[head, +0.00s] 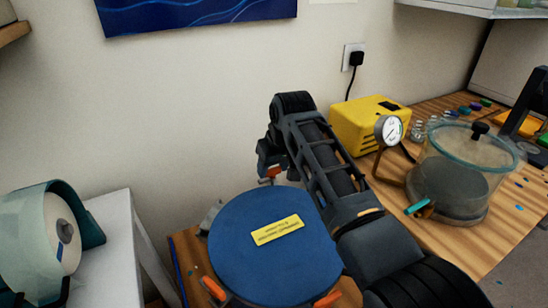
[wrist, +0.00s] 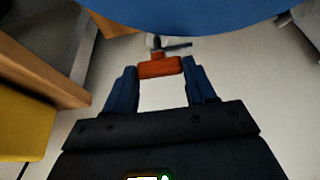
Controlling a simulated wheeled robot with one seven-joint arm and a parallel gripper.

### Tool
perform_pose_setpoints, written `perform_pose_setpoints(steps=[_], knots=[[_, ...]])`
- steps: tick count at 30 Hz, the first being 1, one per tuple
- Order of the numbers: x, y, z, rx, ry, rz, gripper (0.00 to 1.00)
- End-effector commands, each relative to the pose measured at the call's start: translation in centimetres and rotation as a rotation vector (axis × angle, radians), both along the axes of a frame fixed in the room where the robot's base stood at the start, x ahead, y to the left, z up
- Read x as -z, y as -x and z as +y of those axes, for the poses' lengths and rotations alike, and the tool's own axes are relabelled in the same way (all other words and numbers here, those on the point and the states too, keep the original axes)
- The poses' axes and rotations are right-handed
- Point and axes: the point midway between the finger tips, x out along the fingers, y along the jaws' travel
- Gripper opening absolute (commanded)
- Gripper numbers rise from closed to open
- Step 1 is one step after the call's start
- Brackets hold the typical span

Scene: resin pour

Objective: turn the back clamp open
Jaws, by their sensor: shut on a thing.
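The round blue lid (head: 250,225) with a yellow label sits low in the middle of the head view. The back clamp (head: 272,173) shows as a small orange piece at the lid's far edge, partly hidden by my arm. In the wrist view the orange handle of the back clamp (wrist: 160,67) lies between my fingertips, with a metal stem behind it, just beyond the lid's rim (wrist: 190,18). My gripper (wrist: 158,75) is shut on this handle. It also shows in the head view (head: 270,178), reaching down behind the lid.
Two more orange clamps sit at the lid's front left (head: 213,288) and front right (head: 328,299). A yellow pump (head: 365,122) with a gauge (head: 388,129) and a clear chamber (head: 455,175) stand to the right. A white table (head: 110,225) is at left; the wall is close behind.

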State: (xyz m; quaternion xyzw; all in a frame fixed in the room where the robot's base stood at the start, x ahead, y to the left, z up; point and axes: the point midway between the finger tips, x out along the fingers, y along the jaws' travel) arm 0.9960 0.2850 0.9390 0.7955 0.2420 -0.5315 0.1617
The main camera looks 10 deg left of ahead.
Motion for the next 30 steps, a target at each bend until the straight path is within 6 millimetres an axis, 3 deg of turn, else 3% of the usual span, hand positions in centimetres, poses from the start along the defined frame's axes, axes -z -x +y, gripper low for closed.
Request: perform_pose_setpoints(steps=[15,30], knots=[[-0.12,0.05,0.23,0.346,-0.001,-0.001,0.25],[-0.08,0.04,0.25,0.415,-0.002,-0.001,0.25]])
